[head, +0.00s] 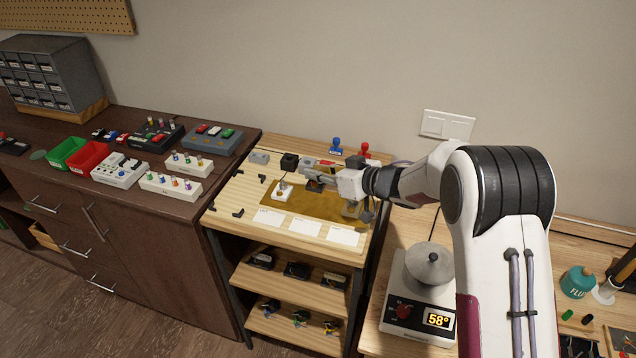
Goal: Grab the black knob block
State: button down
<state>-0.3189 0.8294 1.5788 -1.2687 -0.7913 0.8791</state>
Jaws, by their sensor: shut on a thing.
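The black knob block (314,186) is a small dark block at the mat's back edge in the head view, mostly hidden under my gripper. My gripper (309,172) reaches in from the right, low over the bench, and its fingers are shut on it. Whether the block is lifted or still touches the mat is too small to tell. A white block with a metal knob (282,191) stands on the yellow-brown mat (330,207), left of my gripper. Another black block (289,161) stands behind it on the wood.
Blue (336,146) and red (364,150) knobbed pieces stand at the back. White cards (305,229) lie along the front. Black corner brackets (238,213) sit at the left. A hot plate reading 58° (418,318) stands at the right.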

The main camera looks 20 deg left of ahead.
jog(key=shift+r, duration=2)
